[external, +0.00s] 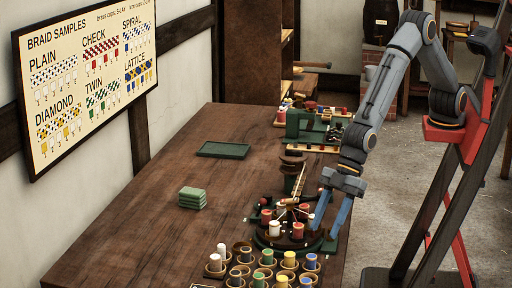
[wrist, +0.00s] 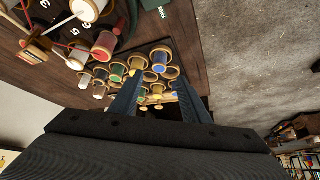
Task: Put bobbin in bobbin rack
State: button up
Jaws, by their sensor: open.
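More bobbins, such as a red bobbin (external: 298,230) and a white one (external: 275,229), sit on a dark round braiding stand (external: 262,242) behind the rack. Which bobbin is meant cannot be told. My gripper (external: 327,226) is open and empty at the stand's right side, over the table's right edge. In the wrist view the fingers (wrist: 156,82) point toward the cups.
A green tray (external: 223,150) and a stack of green blocks (external: 193,198) lie on the table (external: 150,220). A green device (external: 305,125) with small bobbins stands farther back. The table's left half is mostly clear. A braid sample board (external: 85,75) hangs on the wall.

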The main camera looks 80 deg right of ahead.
jog(key=shift+b+v, duration=0.3)
jog(key=shift+v, duration=1.6)
jog(key=shift+w, duration=0.1)
jog(key=w+d+m+h, duration=0.2)
jog(key=w+d+m, duration=0.15)
jog(key=d, duration=1.35)
jog(key=w+d+m+h, duration=0.25)
jog(key=w+d, duration=0.25)
jog(key=d, duration=1.3)
jog(key=s+d+m, duration=0.2)
jog(key=s+d, duration=0.2)
jog(key=d, duration=0.5)
jog(key=s+d+m+g, duration=0.1)
jog(key=s+d+m, duration=0.1)
jog(key=s+d, duration=0.3)
jog(key=s+d+m+g+h, duration=0.1)
jog(key=s+d, duration=0.3)
jog(key=d, duration=0.9)
jog(key=shift+s+f+m, duration=0.35)
jog(key=shift+f+m, duration=0.05)
jog(key=shift+f, duration=0.1)
